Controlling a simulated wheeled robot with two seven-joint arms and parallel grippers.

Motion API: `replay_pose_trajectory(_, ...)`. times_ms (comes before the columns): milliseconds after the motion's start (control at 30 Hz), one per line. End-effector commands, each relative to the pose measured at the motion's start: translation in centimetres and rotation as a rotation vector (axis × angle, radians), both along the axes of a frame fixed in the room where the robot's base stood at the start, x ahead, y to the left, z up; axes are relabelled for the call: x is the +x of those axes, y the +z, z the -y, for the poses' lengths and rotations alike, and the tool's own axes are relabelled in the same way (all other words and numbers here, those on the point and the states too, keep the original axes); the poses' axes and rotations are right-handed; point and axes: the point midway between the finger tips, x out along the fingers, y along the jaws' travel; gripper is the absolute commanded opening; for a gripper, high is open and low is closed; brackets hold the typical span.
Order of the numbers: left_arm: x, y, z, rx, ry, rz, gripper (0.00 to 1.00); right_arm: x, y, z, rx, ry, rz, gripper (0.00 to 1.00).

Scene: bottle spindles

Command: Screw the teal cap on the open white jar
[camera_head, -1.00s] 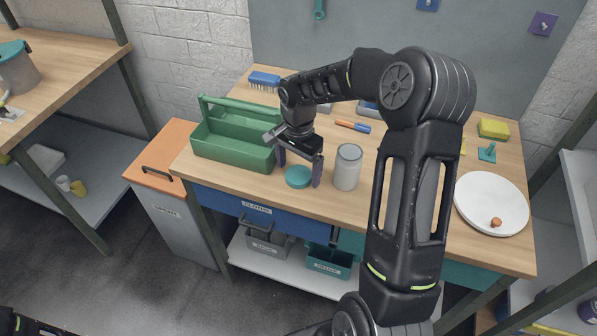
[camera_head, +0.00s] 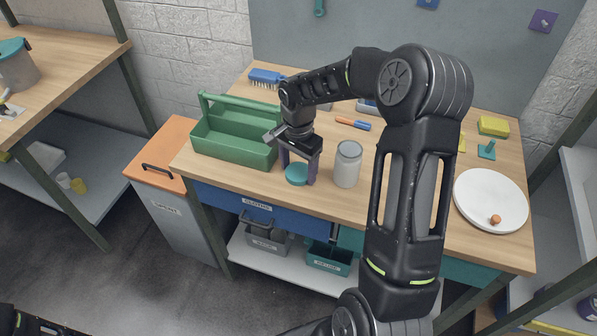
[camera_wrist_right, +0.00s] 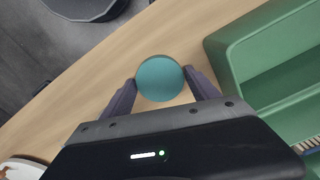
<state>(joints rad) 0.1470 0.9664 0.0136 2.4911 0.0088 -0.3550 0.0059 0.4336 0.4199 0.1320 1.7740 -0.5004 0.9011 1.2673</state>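The teal cap (camera_head: 296,174) lies on the workbench near its front edge. My right gripper (camera_head: 298,175) points down over it, with one finger on each side. In the right wrist view the cap (camera_wrist_right: 160,78) sits between the fingertips (camera_wrist_right: 160,76), which appear to touch its sides, so the gripper looks shut on it. The cap seems to rest on the wood still. The whitish jar (camera_head: 347,166) stands upright just right of the gripper, apart from it. My left gripper cannot be made out.
A green tool carrier (camera_head: 232,143) stands close left of the gripper. A blue brush (camera_head: 266,77) and an orange-blue screwdriver (camera_head: 352,124) lie behind. A white plate (camera_head: 478,207) with a small orange object (camera_head: 495,219) is at the right. Bare wood lies before the jar.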

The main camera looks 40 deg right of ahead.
Motion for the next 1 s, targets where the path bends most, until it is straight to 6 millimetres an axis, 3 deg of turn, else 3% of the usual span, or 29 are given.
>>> replay_pose_trajectory(500,0.0,0.0,0.0,0.0,0.0,0.0,0.36,0.0,0.0,0.0,0.0,0.0,0.0,0.26)
replay_pose_trajectory(833,0.0,-0.1,0.0,0.0,0.0,0.0,0.36,0.1,0.4,0.0,-0.001,0.0,0.001,0.25)
replay_pose_trajectory(1000,0.1,-0.6,0.0,-0.002,0.0,0.003,0.36,0.1,2.3,0.0,-0.002,0.0,0.004,0.25)
